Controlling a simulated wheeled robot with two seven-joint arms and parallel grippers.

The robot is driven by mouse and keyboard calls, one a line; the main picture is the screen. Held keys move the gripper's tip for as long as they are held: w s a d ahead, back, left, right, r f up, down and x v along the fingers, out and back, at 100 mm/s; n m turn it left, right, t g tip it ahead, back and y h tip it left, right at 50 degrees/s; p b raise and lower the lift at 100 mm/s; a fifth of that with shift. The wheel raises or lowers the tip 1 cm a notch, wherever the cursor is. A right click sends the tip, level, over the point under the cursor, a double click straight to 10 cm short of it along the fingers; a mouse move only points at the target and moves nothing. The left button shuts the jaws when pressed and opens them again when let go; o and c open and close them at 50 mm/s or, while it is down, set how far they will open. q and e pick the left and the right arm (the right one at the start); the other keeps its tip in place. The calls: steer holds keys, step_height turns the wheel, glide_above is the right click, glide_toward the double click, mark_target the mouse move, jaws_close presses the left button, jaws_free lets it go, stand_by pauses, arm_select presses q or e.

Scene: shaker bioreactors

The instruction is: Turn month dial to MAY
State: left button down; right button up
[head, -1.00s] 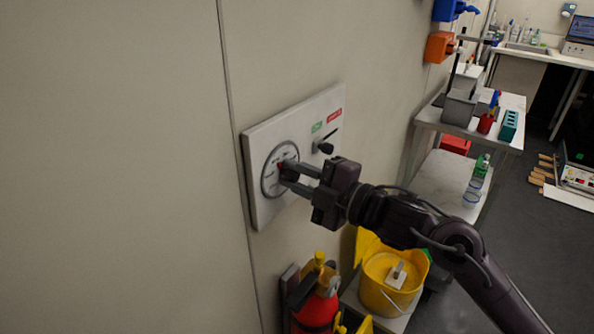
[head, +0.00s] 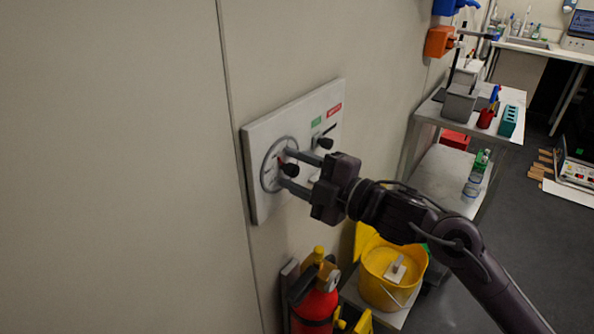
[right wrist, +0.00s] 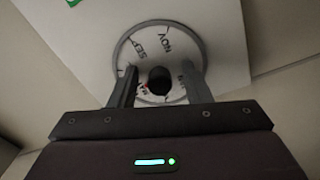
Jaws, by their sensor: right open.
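The round month dial (head: 269,176) sits on a pale panel (head: 262,142) on the wall, with a dark central knob (head: 289,170) and a red mark beside it. My right gripper (head: 287,168) is open, its two fingers apart on either side of the knob. In the right wrist view the dial (right wrist: 123,57) shows "NOV" and "SEP" near its top, and the dark knob (right wrist: 159,80) stands between the open fingers (right wrist: 160,88). The lower lettering is partly hidden by the fingers, so I cannot read the set month. My left gripper is not in view.
A second dark knob or lever (head: 325,143) with green and red labels is on the panel's right. Below are a fire extinguisher (head: 316,305) and a yellow bucket (head: 380,290). A metal cart (head: 440,180) stands to the right.

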steer(key=b+v, duration=0.2)
steer(key=v, duration=0.5)
steer(key=shift+s+d, duration=0.25)
steer(key=shift+d, duration=0.05)
